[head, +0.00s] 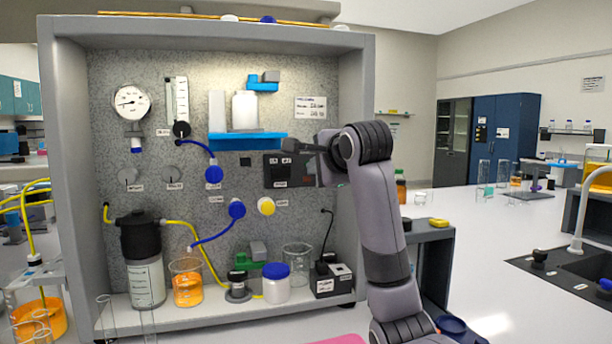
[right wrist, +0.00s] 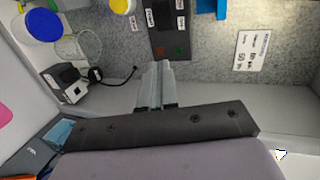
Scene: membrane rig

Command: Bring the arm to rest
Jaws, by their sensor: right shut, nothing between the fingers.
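My right arm (head: 380,220) rises from the bottom right of the head view and bends at a dark joint toward the rig panel. My right gripper (head: 297,147) is at the arm's left end, in front of the dark control box (head: 275,178) and partly covering it. In the right wrist view the gripper's fingers (right wrist: 160,70) are together and empty. Their tips point at the speckled panel, close to the control box (right wrist: 168,28) with its red and green buttons. I cannot tell whether they touch the panel. My left gripper is not in view.
The rig's grey frame (head: 62,180) encloses the panel. Its lower shelf holds an orange beaker (head: 187,282), a blue-lidded jar (head: 276,283), an empty glass beaker (head: 297,262) and a black box (head: 333,279). A blue shelf (head: 247,141) carries a white bottle (head: 245,110). Right of my arm stands a grey side stand (head: 436,262).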

